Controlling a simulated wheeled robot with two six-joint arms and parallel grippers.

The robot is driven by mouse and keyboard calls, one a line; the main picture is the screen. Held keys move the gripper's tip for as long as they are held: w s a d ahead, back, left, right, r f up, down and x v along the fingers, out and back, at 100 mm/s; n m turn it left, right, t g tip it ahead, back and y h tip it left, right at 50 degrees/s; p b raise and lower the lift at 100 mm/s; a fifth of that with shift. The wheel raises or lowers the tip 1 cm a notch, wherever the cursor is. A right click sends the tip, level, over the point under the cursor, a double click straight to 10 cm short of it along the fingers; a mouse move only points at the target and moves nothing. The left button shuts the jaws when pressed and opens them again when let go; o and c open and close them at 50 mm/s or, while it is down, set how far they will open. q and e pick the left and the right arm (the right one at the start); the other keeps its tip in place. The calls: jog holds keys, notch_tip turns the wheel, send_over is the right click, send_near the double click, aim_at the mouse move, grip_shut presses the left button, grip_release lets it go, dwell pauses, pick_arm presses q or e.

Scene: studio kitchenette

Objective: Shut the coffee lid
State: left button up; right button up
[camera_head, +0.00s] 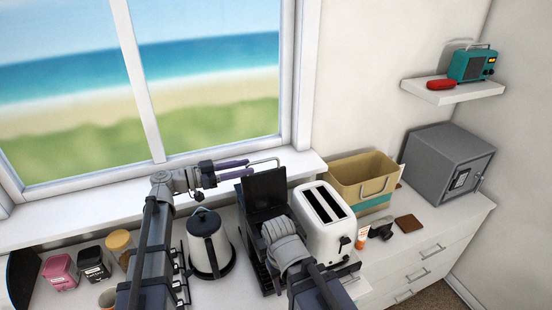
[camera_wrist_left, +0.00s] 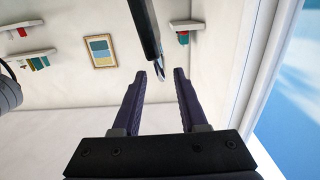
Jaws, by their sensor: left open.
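The black coffee machine (camera_head: 252,222) stands on the counter between the kettle and the toaster. Its dark lid (camera_head: 265,188) stands raised, with a thin metal handle (camera_head: 266,161) at its top. My left gripper (camera_head: 250,167) is open and empty, its two purple fingers pointing right at the raised lid's upper left edge. In the left wrist view, the dark lid edge (camera_wrist_left: 145,28) with a bit of metal shows beyond the parted fingertips (camera_wrist_left: 160,72). I cannot tell whether they touch. My right arm covers part of the machine's front; its gripper fingers do not show.
A kettle (camera_head: 208,245) stands left of the machine, and a white toaster (camera_head: 322,228) close on its right. A tan box (camera_head: 362,180) and grey safe (camera_head: 448,165) stand farther right. Jars (camera_head: 93,264) stand at left. The window (camera_head: 150,80) is behind my left gripper.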

aim_at(267, 160)
pick_arm(q)
jog(key=shift+w+d+r, duration=0.2)
jog(key=shift+w+d, duration=0.25)
jog(key=shift+d, duration=0.3)
jog(key=shift+s+a+r, duration=0.1)
jog(key=shift+s+a, duration=0.05)
jog(key=shift+a, duration=0.2)
jog(key=x, duration=0.7)
jog(key=shift+d, duration=0.15)
jog(key=shift+c, duration=0.7)
grip_shut()
